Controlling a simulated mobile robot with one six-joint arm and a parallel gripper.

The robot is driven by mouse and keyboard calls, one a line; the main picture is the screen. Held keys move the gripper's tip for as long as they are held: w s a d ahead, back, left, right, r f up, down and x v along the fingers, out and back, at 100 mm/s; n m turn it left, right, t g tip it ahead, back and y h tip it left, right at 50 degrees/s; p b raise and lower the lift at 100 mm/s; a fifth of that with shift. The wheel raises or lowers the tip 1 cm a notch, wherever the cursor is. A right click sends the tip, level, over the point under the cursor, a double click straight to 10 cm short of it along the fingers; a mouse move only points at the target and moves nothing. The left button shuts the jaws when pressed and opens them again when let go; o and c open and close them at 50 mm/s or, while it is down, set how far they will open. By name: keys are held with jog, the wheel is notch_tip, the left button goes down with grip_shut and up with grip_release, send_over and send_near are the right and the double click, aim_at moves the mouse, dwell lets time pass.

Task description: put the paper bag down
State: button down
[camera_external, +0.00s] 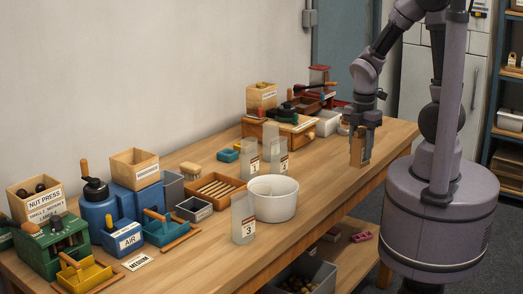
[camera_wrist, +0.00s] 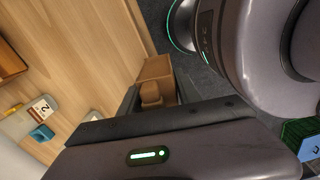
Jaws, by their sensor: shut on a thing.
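The brown paper bag (camera_external: 359,150) is upright between the fingers of my gripper (camera_external: 362,132), which is shut on it. In the external view the bag is at the front edge of the wooden table (camera_external: 332,172), right of the white pot. I cannot tell whether its bottom touches the tabletop. In the wrist view the bag (camera_wrist: 155,70) shows beyond the gripper body, with a brown rounded form in its opening. The fingertips are partly hidden there.
A white pot (camera_external: 273,199) and clear numbered holders (camera_external: 243,217) stand left of the bag. Bare tabletop lies between the pot and the bag. The floor drops off beyond the front edge.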

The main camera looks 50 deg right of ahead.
aim_at(361, 130)
notch_tip(361, 130, up, 4)
jog(key=shift+w+a+f, duration=0.1)
jog(key=shift+a+f, duration=0.05)
jog(key=w+a+r+p, duration=0.15)
jog(key=w+a, duration=0.25)
jog(key=a, duration=0.5)
jog(key=w+a+p, duration=0.2)
jog(key=w+a, duration=0.2)
jog(key=a, duration=0.6)
jog(key=s+a+f+n+p, duration=0.1)
jog(key=s+a, duration=0.4)
jog(key=a, duration=0.7)
jog(key=s+a+f+n+p, duration=0.15)
jog(key=s+a, duration=0.25)
jog(key=a, duration=0.9)
notch_tip(361, 130, down, 4)
jog(key=shift+m, duration=0.45)
jog(key=w+a, duration=0.3)
jog(key=a, duration=0.1)
jog(key=w+a+f+b, duration=0.1)
jog(key=w+a, duration=0.1)
jog(key=a, duration=0.2)
jog(key=w+a+f, duration=0.1)
jog(key=w+a, duration=0.2)
jog(key=a, duration=0.2)
jog(key=shift+w, duration=0.35)
notch_tip(361, 130, down, 4)
jog(key=shift+r+b, duration=0.1)
jog(key=shift+b, duration=0.9)
jog(key=shift+r, duration=0.15)
